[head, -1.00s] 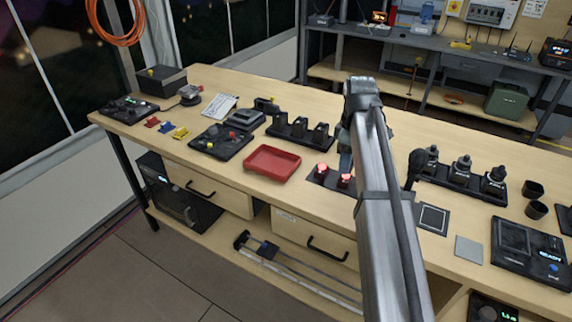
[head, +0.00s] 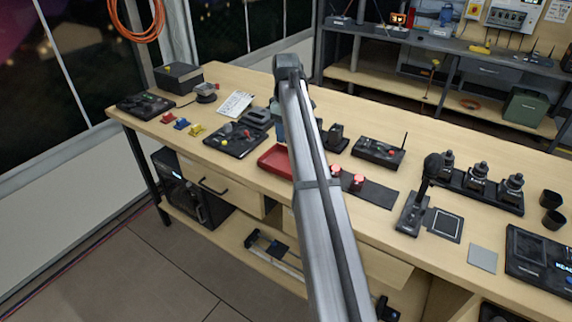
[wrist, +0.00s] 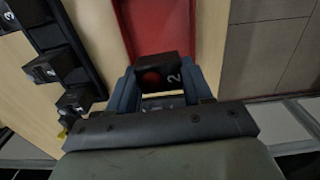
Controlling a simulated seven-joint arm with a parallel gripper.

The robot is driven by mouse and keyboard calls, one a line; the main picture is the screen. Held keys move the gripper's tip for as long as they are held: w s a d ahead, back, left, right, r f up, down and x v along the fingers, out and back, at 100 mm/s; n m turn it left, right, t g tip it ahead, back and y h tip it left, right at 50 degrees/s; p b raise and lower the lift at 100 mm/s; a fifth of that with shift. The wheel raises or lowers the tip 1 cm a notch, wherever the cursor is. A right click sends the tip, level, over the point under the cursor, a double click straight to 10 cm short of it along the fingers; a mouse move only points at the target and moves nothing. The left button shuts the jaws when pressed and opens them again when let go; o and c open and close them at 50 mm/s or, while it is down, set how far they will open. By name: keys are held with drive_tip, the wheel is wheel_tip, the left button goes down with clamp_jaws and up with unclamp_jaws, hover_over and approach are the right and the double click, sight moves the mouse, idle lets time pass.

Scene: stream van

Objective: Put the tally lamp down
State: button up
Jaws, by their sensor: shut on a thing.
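My gripper (wrist: 160,86) is shut on a black block-shaped tally lamp (wrist: 172,66), marked with a white 2 and a dark red round spot. In the wrist view the lamp shows in front of the red tray (wrist: 152,22), near its end; I cannot tell how high it is above it. In the head view my arm hides the lamp and part of the red tray (head: 272,160), with the gripper at the tray's far side. A black rack (wrist: 88,62) with numbered blocks, one marked 3, is at the left of the wrist view.
Two red-topped items (head: 357,182) sit on a dark mat (head: 378,196) right of the tray. A black control panel (head: 235,140) lies left of it. A black box with an antenna (head: 378,152) and a microphone (head: 412,212) stand further right. The bench front is mostly clear.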

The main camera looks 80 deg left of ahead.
sight(286, 164)
drive_tip(key=shift+f, duration=5)
drive_tip(key=shift+f, duration=0.15)
drive_tip(key=o, duration=1.1)
drive_tip(key=shift+c, duration=0.2)
wheel_tip(286, 164, up, 12)
drive_tip(key=shift+r, duration=0.2)
